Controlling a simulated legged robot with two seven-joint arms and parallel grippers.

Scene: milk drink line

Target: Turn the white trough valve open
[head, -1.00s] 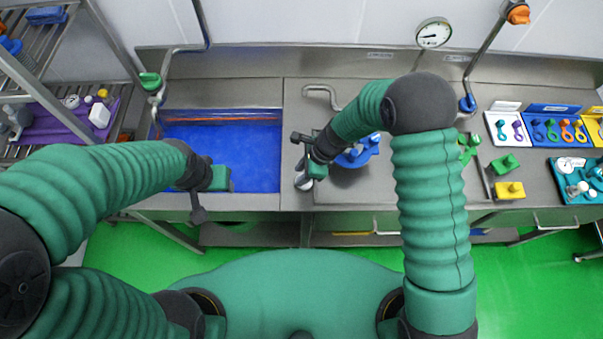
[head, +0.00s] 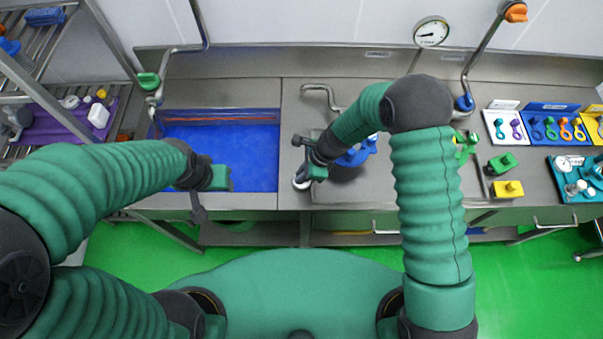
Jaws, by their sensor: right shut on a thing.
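A small white and grey piece (head: 301,183), which looks like the white trough valve, shows at the tip of my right gripper (head: 305,172), near the counter's front edge. It is mostly hidden by the gripper, and its turn angle cannot be read. My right gripper is shut on it. My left gripper (head: 200,200) hangs over the front edge of the blue-floored trough (head: 250,150). Its fingers are too dark and small to tell open from shut.
A blue piece (head: 357,155) stands behind my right forearm. A green block (head: 502,163) and a yellow block (head: 507,189) lie to the right. Coloured trays with small parts (head: 505,127) stand farther right. A wire rack (head: 25,75) with bottles is at the left.

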